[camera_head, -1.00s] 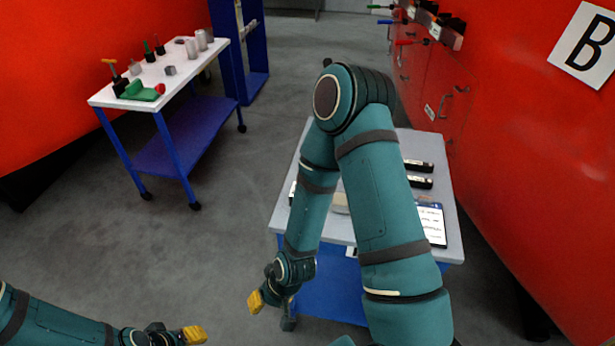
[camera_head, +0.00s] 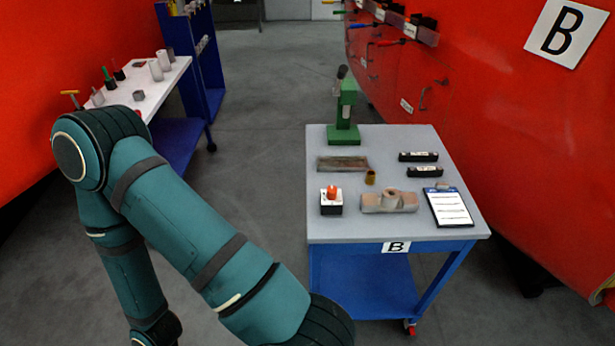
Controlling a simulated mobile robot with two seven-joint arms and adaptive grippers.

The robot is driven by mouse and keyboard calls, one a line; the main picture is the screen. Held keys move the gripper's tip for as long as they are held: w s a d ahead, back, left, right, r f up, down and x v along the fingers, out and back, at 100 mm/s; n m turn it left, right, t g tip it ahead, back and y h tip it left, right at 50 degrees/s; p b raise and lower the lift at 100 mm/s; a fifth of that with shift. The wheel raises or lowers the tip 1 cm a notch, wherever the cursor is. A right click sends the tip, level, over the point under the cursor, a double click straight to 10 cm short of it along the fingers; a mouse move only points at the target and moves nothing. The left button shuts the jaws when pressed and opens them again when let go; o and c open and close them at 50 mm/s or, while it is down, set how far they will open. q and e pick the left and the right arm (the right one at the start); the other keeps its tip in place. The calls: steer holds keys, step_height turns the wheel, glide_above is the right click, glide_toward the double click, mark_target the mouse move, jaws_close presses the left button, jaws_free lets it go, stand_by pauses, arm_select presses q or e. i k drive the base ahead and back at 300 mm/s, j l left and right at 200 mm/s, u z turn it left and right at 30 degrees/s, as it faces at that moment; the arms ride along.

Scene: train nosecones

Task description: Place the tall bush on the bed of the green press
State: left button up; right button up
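The green press (camera_head: 343,118) stands upright at the back edge of the grey cart top, left of its middle. Its bed is low and too small to make out well; I see no bush on it. A small brass-coloured bush (camera_head: 370,178) stands near the middle of the same cart. Several pale grey cylinders (camera_head: 156,70) stand on the white table at left. I cannot tell which of these is the tall bush. One teal arm of mine crosses the lower left, its forearm hanging down out of the picture. Neither gripper shows.
The grey cart (camera_head: 325,227), marked B, also holds a brown slab (camera_head: 342,164), a red-topped box (camera_head: 331,203), a metal casting (camera_head: 390,202), two black bars (camera_head: 425,171) and a clipboard (camera_head: 449,208). Red walls flank both sides. Floor is free between the white table (camera_head: 150,103) and the cart.

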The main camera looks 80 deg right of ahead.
mark_target(343, 136)
steer(key=i+j+z, duration=0.3)
steer(key=i, duration=0.2)
steer(key=i+j+z, duration=0.3)
steer(key=i, duration=0.15)
steer(key=i+z, duration=0.1)
steer(key=z, duration=0.35)
steer(key=i+z, duration=0.1)
steer(key=z, duration=0.3)
steer(key=i+z, duration=0.1)
steer(key=z, duration=0.35)
steer(key=i+z, duration=0.1)
steer(key=z, duration=0.35)
steer(key=i+z, duration=0.1)
steer(key=z, duration=0.35)
steer(key=j+z, duration=0.15)
steer(key=z, duration=0.25)
steer(key=i+j+z, duration=0.1)
steer(key=z, duration=0.35)
steer(key=i+j+z, duration=0.1)
steer(key=z, duration=0.3)
steer(key=j+z, duration=0.25)
steer(key=z, duration=0.15)
steer(key=i+j+z, duration=0.1)
steer(key=j+z, duration=0.15)
steer(key=z, duration=0.15)
